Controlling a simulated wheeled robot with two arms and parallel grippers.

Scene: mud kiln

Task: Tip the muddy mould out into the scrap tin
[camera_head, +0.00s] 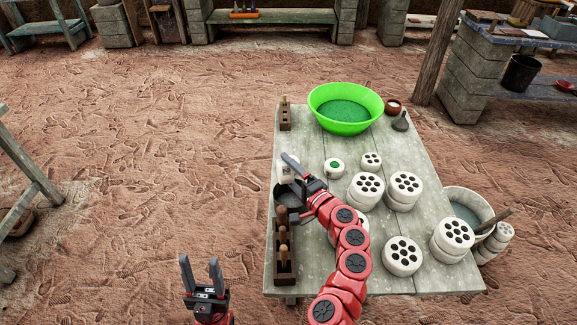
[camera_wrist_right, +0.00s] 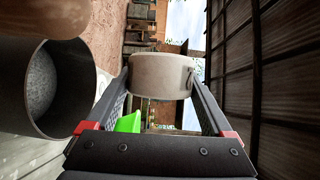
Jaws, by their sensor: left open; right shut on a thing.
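My right gripper (camera_head: 291,170) is over the left side of the table, shut on a pale round mould (camera_wrist_right: 162,76). The mould sits between its fingertips in the right wrist view and looks turned on its side; its inside is not clearly visible. The dark grey scrap tin (camera_head: 284,194) stands on the table's left edge, just below and beside the held mould, partly hidden by my gripper. The tin also shows at the left of the right wrist view (camera_wrist_right: 72,88). My left gripper (camera_head: 201,272) is open and empty, left of the table over the ground.
A green basin (camera_head: 371,99) stands at the table's back. A small white cup with green inside (camera_head: 334,168) and several holed white blocks (camera_head: 403,256) stand on the table. A wooden rack (camera_head: 283,266) lines the left edge. A pail (camera_head: 466,205) stands at the right.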

